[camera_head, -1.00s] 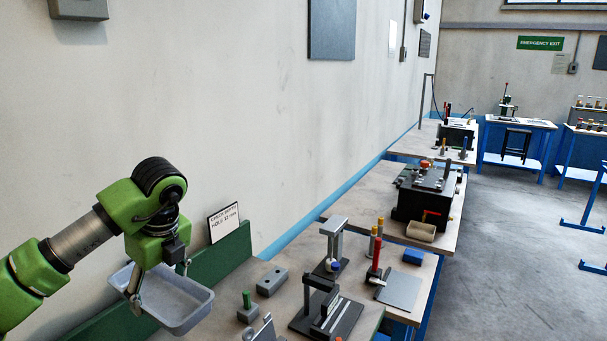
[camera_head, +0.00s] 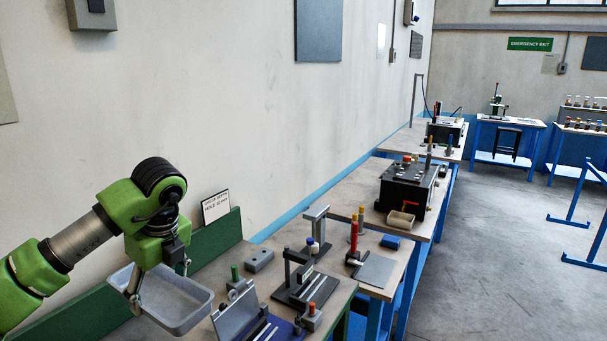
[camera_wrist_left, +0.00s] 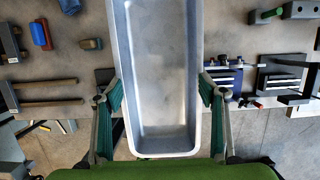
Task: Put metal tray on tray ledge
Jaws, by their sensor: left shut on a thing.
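The metal tray (camera_head: 178,310) is a shallow grey rectangular pan with rounded corners. My left gripper (camera_head: 157,285) is shut on it and holds it in the air, above the near left part of the workbench. In the left wrist view the tray (camera_wrist_left: 165,70) runs away from my left gripper (camera_wrist_left: 162,105), with a finger on each side of its near end, and it looks empty. I cannot pick out the tray ledge for certain. My right gripper is not in view.
A green back panel (camera_head: 222,238) with a sign card (camera_head: 215,206) stands behind the bench. A grey block (camera_head: 259,260), a black fixture (camera_head: 305,285) and a tilted grey plate (camera_head: 235,315) stand right of the tray.

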